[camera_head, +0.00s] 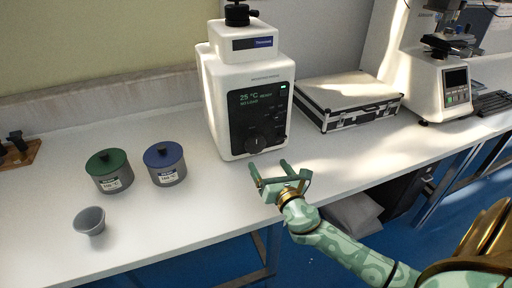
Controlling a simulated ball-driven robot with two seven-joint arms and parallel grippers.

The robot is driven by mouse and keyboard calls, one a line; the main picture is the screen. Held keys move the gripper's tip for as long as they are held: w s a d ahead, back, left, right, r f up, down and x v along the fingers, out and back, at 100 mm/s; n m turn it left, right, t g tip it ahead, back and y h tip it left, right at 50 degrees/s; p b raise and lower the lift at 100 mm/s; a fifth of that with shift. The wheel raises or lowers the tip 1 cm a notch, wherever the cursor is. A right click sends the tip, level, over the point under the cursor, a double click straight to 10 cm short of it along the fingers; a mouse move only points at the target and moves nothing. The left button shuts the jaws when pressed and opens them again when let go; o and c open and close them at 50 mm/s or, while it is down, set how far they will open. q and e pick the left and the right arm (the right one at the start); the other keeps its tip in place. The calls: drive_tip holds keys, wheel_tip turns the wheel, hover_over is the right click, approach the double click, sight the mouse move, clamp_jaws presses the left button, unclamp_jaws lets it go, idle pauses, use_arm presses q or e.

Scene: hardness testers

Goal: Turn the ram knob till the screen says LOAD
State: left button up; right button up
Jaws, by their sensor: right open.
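A white tester (220,105) stands at the back of the bench. Its dark front panel has a lit screen (258,97) that seems to read 25 °C, READY and NO LOAD in small text. A round black knob (254,144) sits low on the panel, and another black knob (237,14) stands on top. No label shows which is the ram knob. My right gripper (268,168) is open and empty over the bench's front part, just in front of the tester and apart from the lower knob. My left gripper is out of view.
A green-lidded pot (112,180), a blue-lidded pot (167,177) and a small grey cup (90,221) stand left. A silver case (350,113) lies right of the tester, and another tester (425,75) stands beyond it. Bench between the pots and tester is clear.

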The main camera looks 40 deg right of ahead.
sight(256, 147)
drive_tip(key=b+x, duration=0.2)
drive_tip(key=x, duration=0.8)
drive_tip(key=shift+w+d+f, duration=0.1)
drive_tip(key=shift+w+d, duration=0.05)
drive_tip(key=shift+w, duration=0.2)
drive_tip(key=c, duration=1)
